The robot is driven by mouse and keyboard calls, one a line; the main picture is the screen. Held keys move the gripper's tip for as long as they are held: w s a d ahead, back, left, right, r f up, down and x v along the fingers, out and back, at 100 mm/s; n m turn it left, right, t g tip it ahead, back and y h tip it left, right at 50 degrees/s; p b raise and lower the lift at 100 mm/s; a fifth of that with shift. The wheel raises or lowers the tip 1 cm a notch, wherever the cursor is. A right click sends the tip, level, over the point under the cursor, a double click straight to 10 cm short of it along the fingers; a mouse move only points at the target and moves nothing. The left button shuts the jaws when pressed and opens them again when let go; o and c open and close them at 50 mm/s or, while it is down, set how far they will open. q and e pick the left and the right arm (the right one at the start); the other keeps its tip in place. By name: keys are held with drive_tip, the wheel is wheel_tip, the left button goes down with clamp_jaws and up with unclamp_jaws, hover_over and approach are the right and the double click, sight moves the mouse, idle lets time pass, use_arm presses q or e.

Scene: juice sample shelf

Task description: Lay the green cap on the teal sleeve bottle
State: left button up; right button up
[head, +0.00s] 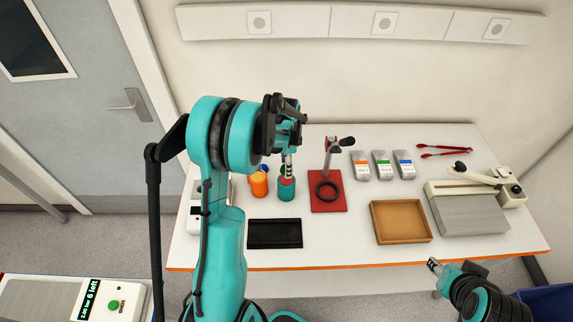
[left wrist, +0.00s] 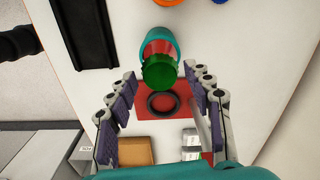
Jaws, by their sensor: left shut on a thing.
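The teal sleeve bottle (head: 286,193) stands upright on the table, left of the red stand, with a red part showing above its sleeve. In the left wrist view its teal sleeve (left wrist: 160,33) shows behind the green cap (left wrist: 159,73). The green cap also shows in the head view (head: 284,170), over the bottle's top. My left gripper (head: 287,165) points down above the bottle and is shut on the green cap, which lies between its fingertips in the left wrist view (left wrist: 160,76). I cannot tell whether cap and bottle touch. My right gripper (head: 435,264) is beyond the table's front edge.
An orange bottle (head: 259,184) and a blue-topped item (head: 264,170) stand close left of the teal bottle. The red stand (head: 328,200) is close right. A black tray (head: 275,234), cork-coloured tray (head: 400,232), several pouches (head: 382,165) and red tongs (head: 445,151) also lie on the table.

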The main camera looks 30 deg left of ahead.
use_arm(q)
drive_tip(key=shift+f, duration=0.3)
drive_tip(key=o, duration=1)
wheel_tip(320, 180, up, 12)
drive_tip(key=s+d+f+n+t+b, duration=0.7)
drive_tip(key=s+d+f+n+b, duration=0.3)
drive_tip(key=s+d+f+b, duration=0.5)
drive_tip(key=s+f+b, duration=0.1)
drive_tip(key=s+b, duration=0.3)
drive_tip(key=b, duration=0.2)
drive_tip(key=shift+d+f, duration=0.2)
drive_tip(key=shift+f, duration=0.1)
